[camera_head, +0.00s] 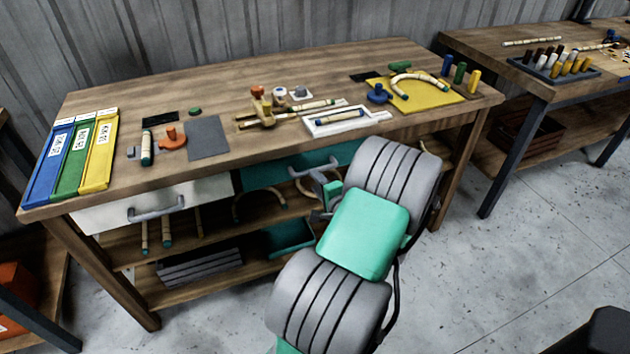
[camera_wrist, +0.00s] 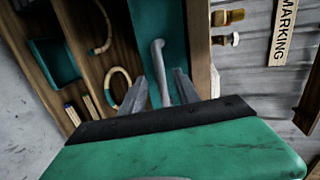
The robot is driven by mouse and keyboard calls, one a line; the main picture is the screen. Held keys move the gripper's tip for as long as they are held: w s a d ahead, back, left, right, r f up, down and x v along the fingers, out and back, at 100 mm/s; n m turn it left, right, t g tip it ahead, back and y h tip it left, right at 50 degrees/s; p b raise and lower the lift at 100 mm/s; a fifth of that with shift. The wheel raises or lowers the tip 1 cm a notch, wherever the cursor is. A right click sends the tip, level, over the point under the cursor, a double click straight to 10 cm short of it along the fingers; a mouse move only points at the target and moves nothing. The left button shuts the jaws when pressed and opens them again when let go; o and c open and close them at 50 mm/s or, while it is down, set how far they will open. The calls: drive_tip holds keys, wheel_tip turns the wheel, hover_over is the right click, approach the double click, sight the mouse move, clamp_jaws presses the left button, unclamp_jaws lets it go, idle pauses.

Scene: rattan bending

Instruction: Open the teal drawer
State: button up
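The teal drawer (camera_head: 265,172) is under the tabletop of the workbench, right of a white drawer, and looks shut. Its front also shows in the wrist view (camera_wrist: 172,35). Its grey bar handle (camera_wrist: 158,65) shows there between my two fingers. My gripper (camera_wrist: 160,88) is open, with one finger on each side of the handle and visible gaps beside it. In the head view my gripper (camera_head: 322,195) is at the drawer's right part, partly hidden by my arm. Whether a finger touches the handle, I cannot tell.
The white drawer (camera_head: 155,203) with a grey handle is at left. Rattan rings and a teal bin (camera_head: 288,238) are on shelves below. The wooden benchtop (camera_head: 225,95) above holds trays, tools and rattan pieces. A second bench (camera_head: 540,85) stands at right. Grey floor is clear between.

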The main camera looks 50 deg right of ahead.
drive_tip(key=shift+m+h, duration=0.5)
drive_tip(key=shift+m, duration=0.1)
drive_tip(key=w+d, duration=0.1)
drive_tip(key=w+d+f, duration=0.1)
drive_tip(key=w+d, duration=0.3)
drive_tip(key=shift+d+f, duration=0.15)
drive_tip(key=shift+f, duration=0.25)
clamp_jaws()
idle(0.6)
